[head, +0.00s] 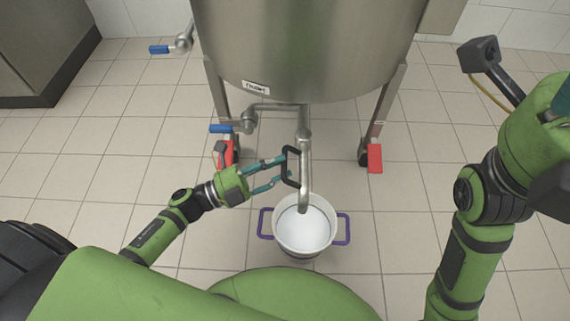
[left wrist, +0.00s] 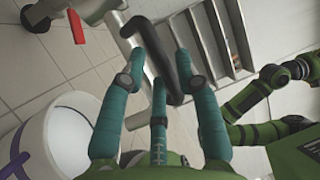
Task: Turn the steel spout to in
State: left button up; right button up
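The steel spout (head: 304,172) hangs from the pipe under the tank and runs down the picture. Its lower end overlaps the white bucket (head: 275,233). A black handle (head: 299,153) stands on the spout's left side; in the left wrist view the handle (left wrist: 160,42) runs between my fingertips. My left gripper (head: 285,167) is at the handle, with its teal fingers apart on either side of it. In the left wrist view the gripper (left wrist: 161,62) looks open around the bar, and firm contact does not show.
The big steel tank (head: 310,50) stands on legs with red-pedalled casters (head: 375,158). A blue-handled valve (head: 221,128) sits on the pipe, and another blue lever (head: 160,49) is at upper left. The bucket has purple handles (head: 343,229). Tiled floor around is clear.

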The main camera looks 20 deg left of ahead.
pick_arm(q)
jog(key=shift+x, duration=1.1)
grip_shut()
jog(key=shift+d, duration=0.1)
